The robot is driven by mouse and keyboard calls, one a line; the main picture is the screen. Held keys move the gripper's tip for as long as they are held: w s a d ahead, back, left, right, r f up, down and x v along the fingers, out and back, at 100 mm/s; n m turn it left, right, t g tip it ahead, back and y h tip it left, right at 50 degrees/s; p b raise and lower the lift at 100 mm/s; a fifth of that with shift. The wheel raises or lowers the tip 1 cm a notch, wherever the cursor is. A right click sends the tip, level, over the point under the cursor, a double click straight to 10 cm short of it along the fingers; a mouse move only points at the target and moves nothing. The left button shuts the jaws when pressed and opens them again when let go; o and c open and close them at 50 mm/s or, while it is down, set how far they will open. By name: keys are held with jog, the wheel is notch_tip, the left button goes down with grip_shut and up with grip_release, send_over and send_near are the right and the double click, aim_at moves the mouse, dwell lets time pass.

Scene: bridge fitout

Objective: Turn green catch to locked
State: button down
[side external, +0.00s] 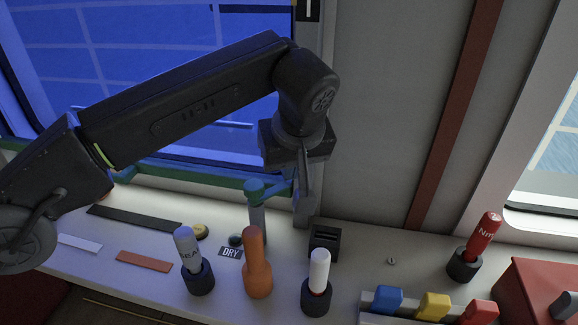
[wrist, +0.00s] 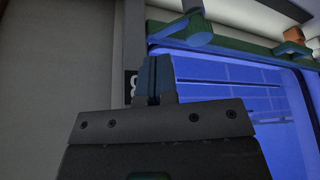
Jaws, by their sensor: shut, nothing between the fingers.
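The green catch (side external: 262,188) sits at the right end of the green rail under the blue window in the side external view. Its arm points right, toward my gripper (side external: 302,218). In the wrist view the green catch (wrist: 182,33) is near the top edge, partly cut off, with its arm slanting along the rail. My gripper also shows in the wrist view (wrist: 154,66); its fingers are shut together with nothing between them. In the side external view it points down, just right of the catch. I cannot tell whether they touch.
A second catch with an orange part (wrist: 293,35) is farther along the rail. An orange bottle-shaped thing (side external: 256,265), a grey marker (side external: 188,248) and a white marker (side external: 319,268) stand in front. A small black block (side external: 324,241) is close right of my gripper.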

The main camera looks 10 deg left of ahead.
notch_tip(320, 180, down, 10)
jog(key=w+a+m+t, duration=0.2)
jog(key=m+t, duration=0.1)
jog(key=m, duration=0.9)
jog(key=shift+w+a+m+h, duration=0.2)
jog(key=shift+w+m+h, duration=0.1)
jog(key=shift+w+h, duration=0.1)
jog(key=shift+w+a+n+y, duration=0.25)
jog(key=shift+w+n+y, duration=0.15)
jog(key=shift+w+n, duration=0.35)
jog(key=shift+s, duration=0.1)
